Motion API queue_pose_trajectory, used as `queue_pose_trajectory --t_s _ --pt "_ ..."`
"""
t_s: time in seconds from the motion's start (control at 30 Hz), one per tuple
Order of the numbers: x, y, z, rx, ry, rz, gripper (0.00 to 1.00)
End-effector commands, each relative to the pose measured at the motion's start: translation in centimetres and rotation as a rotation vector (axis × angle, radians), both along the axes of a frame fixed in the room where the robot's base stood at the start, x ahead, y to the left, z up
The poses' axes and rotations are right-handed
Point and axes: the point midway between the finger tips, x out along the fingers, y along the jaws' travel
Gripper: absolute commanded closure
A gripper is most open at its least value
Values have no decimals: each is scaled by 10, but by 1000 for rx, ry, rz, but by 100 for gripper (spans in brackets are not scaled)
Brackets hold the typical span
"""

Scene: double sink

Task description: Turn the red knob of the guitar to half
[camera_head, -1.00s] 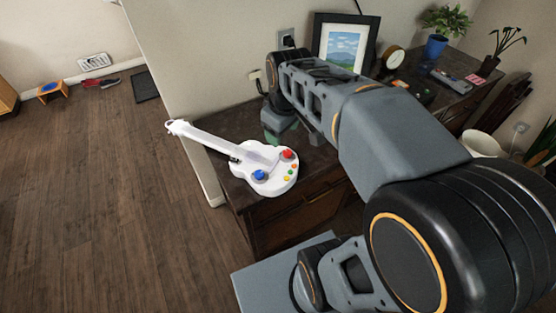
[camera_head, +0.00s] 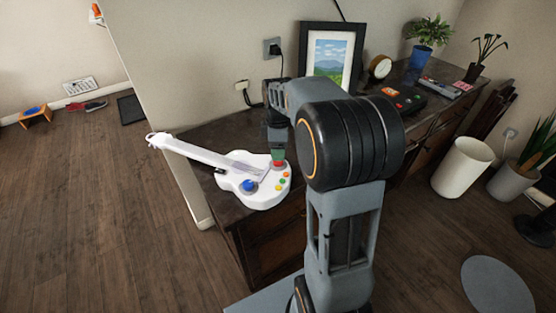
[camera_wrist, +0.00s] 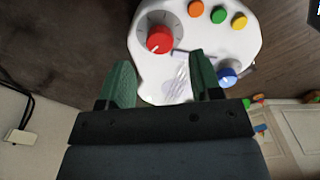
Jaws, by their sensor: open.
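The white toy guitar (camera_head: 255,192) lies flat on the dark wooden cabinet, its neck toward the left. Its red knob (camera_wrist: 159,39) sits on a grey dial with tick marks; a small pale mark shows on the knob, but its exact setting is hard to read. In the head view the knob is partly hidden by my gripper (camera_head: 278,153), which points down over it. In the wrist view my gripper (camera_wrist: 161,67) is open, with its green fingers apart and nothing between them. The knob appears just beyond the fingertips; contact cannot be told.
A blue knob (camera_head: 249,185) and several coloured buttons are on the guitar body. A picture frame (camera_head: 332,55), a small clock (camera_head: 380,67) and a potted plant (camera_head: 428,40) stand farther back. A white bin (camera_head: 462,167) stands on the floor at right.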

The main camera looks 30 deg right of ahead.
Motion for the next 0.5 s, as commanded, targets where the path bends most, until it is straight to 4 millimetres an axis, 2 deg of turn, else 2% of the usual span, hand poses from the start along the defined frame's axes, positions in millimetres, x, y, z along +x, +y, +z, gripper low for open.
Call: queue_pose_trajectory --t_s 0.03,0.2,0.5 --pt "0 0 -10 1 2 0 41" --pt "0 0 -31 0 0 -1 41" --pt "0 0 -45 -1 -2 -1 41"
